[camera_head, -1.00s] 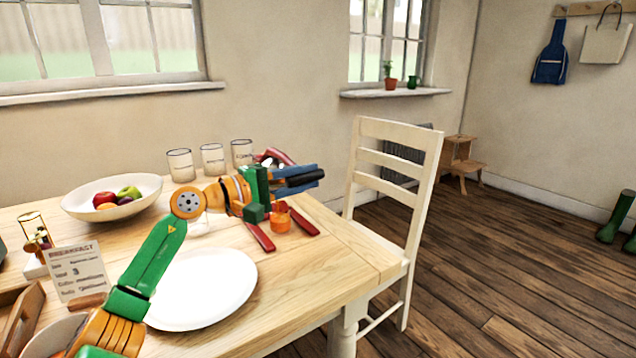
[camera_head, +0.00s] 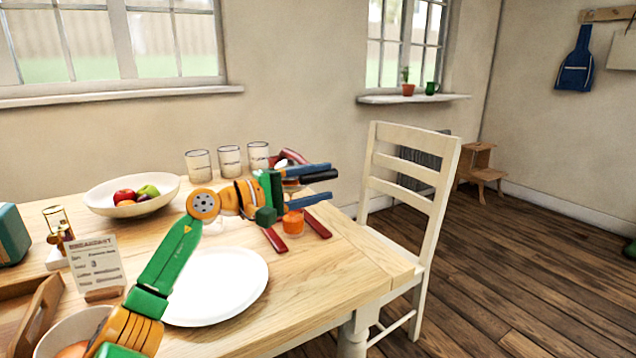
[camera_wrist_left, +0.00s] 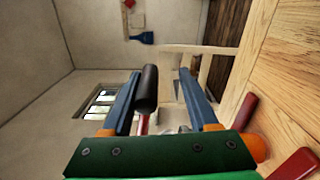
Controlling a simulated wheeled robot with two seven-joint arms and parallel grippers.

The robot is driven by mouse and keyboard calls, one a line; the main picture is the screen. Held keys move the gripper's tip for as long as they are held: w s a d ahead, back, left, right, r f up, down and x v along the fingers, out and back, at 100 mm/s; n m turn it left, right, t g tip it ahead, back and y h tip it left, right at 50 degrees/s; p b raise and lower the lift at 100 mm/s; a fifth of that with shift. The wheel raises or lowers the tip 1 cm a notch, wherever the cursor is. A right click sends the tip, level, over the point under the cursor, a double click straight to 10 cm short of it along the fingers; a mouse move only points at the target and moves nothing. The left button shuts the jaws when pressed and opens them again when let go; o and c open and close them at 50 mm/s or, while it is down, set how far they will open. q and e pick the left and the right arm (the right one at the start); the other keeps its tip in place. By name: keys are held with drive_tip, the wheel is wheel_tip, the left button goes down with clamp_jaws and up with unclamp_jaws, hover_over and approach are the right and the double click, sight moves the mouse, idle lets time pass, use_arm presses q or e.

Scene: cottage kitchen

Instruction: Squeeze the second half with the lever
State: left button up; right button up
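A lever press with red parts stands near the table's right end. Its red upper part (camera_head: 291,156) shows behind my left gripper (camera_head: 325,186), and two red legs (camera_head: 274,240) show below. The lever's black handle (camera_head: 320,176) lies between the blue fingers. In the left wrist view the black handle (camera_wrist_left: 149,88) is close to the left finger and clear of the right one; the gripper is open. A small orange object (camera_head: 293,222) shows just under the gripper; I cannot tell if it is a fruit half or a cup. My right gripper is out of view.
A white plate (camera_head: 222,288) lies before the press. Three glasses (camera_head: 230,161) and a fruit bowl (camera_head: 100,196) stand behind. A menu card (camera_head: 96,262) and wooden tray (camera_head: 38,312) are at left. A white chair (camera_head: 432,210) stands at the right end.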

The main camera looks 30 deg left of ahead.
use_arm(q)
wheel_tip(320, 180, up, 4)
drive_tip(key=shift+f+p, duration=0.25)
drive_tip(key=shift+p, duration=0.45)
drive_tip(key=s+d+r, duration=0.7)
drive_tip(key=s+r, duration=0.2)
drive_tip(key=s, duration=0.3)
drive_tip(key=shift+r, duration=0.25)
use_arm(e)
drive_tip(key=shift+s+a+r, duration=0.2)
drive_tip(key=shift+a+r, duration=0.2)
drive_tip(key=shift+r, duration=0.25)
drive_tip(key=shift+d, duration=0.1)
